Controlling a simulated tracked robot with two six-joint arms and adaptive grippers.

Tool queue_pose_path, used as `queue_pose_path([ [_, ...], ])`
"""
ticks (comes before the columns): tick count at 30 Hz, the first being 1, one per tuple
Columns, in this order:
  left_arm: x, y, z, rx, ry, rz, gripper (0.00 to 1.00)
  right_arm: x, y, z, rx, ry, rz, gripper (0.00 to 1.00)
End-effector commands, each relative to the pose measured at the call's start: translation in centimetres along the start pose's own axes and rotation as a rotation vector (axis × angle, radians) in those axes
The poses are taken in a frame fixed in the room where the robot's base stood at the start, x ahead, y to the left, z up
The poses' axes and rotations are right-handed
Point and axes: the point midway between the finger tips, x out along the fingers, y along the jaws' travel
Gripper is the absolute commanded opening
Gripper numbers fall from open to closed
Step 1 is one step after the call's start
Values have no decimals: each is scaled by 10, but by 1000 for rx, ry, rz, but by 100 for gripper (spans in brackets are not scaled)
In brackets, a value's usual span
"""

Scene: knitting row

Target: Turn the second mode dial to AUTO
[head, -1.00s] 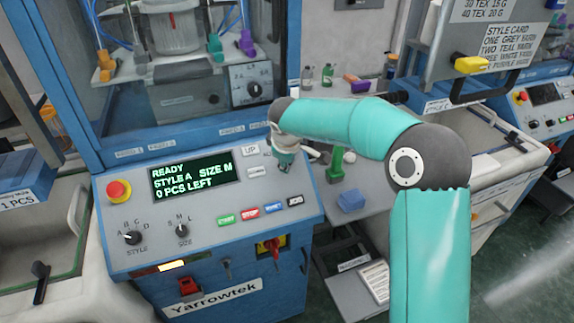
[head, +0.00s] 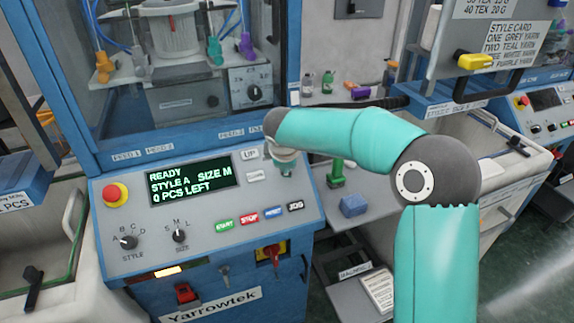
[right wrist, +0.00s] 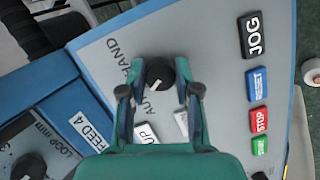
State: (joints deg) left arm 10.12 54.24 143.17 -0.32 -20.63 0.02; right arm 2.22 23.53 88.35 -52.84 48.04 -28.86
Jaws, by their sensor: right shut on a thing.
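A black mode dial (right wrist: 160,73) with a white pointer mark sits on the grey control panel, in the right wrist view. The words HAND (right wrist: 124,50) and AUTO (right wrist: 137,88) are printed beside it, partly covered by a finger. My right gripper (right wrist: 160,91) is shut on this dial, one finger on each side. In the head view my right gripper (head: 286,170) is at the panel's upper right, hiding the dial. My left gripper is not in view.
UP button (head: 250,154) and another white button lie just left of the gripper; START, STOP, RESET and JOG (head: 295,206) lie below. The panel also has a display (head: 192,184), a red emergency knob (head: 115,194), and STYLE (head: 129,242) and SIZE (head: 179,236) dials. A second machine panel (head: 545,105) stands far right.

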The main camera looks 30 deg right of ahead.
Motion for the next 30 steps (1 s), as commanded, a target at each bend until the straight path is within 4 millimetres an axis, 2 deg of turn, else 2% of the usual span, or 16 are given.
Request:
queue_pose_path([
  [3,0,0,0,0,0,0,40,0,-1,-1,-3,1,-2,0],
  [4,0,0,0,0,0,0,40,0,-1,-1,-3,1,-2,35],
  [8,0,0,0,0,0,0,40,0,-1,-1,-2,1,-2,57],
  [20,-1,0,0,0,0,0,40,-5,0,0,0,1,0,57],
  [25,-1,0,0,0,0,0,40,-26,0,-1,-1,2,2,57],
  [30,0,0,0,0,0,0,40,-60,0,-1,-1,4,2,57],
])
